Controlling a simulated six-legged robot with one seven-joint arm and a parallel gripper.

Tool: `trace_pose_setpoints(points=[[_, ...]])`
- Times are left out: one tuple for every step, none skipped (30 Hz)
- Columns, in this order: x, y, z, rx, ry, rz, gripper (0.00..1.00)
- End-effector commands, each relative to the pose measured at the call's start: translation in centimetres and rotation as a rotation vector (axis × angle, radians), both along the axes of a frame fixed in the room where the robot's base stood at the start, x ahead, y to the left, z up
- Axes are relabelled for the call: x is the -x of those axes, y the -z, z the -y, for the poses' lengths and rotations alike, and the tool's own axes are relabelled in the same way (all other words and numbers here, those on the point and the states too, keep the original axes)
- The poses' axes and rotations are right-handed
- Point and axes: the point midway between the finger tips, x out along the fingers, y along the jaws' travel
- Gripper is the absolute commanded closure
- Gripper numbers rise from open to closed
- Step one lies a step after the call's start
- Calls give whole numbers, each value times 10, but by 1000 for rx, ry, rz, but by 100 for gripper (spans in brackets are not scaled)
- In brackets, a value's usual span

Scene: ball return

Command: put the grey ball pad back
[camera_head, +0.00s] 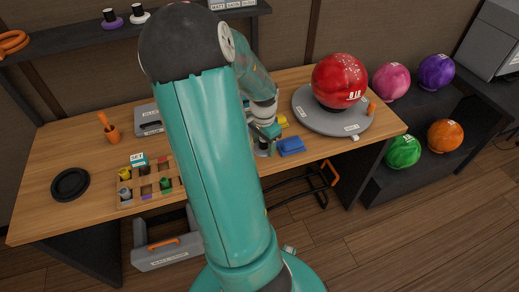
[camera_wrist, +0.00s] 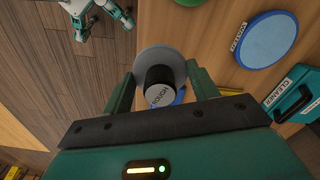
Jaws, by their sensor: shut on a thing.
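The grey ball pad (camera_wrist: 152,56) is a round grey disc with a black knob and a grey end marked "ROUGH" in the wrist view. My gripper (camera_wrist: 159,72) is shut on it, with one finger at each side of the knob. In the head view my gripper (camera_head: 266,136) is over the middle of the wooden table, partly hidden by my own arm. The pad is hard to make out there. A wooden rack (camera_head: 122,204) with small coloured items in its compartments stands on the table at left. My arm hides the table behind it.
A red ball (camera_head: 340,80) rests on a round grey stand (camera_head: 307,112) at the table's right. A blue item (camera_head: 291,146) lies near my gripper. A black ring dish (camera_head: 70,184) and an orange-handled tool (camera_head: 110,130) are at left. More balls (camera_head: 391,81) sit on the right shelf.

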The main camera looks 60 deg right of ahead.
Motion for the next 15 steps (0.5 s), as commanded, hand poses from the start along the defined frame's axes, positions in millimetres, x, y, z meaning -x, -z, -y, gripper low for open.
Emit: trace_pose_setpoints(points=[[-4,9,4,0,1,-3,59],[-7,12,6,-1,1,-2,59],[-11,16,8,0,0,-2,59],[-13,18,10,1,1,-2,59],[-15,20,11,2,1,-1,59],[-16,22,11,1,1,0,59],[-18,23,12,1,0,0,59],[-19,25,12,1,0,-1,59],[-20,28,14,0,0,-1,59],[-22,31,15,0,1,-1,59],[-22,35,15,-1,2,-1,59],[-21,42,15,-1,3,-2,59],[-21,46,15,-1,1,-2,59],[-21,51,14,-2,1,-1,59],[-21,56,15,0,2,-1,59]])
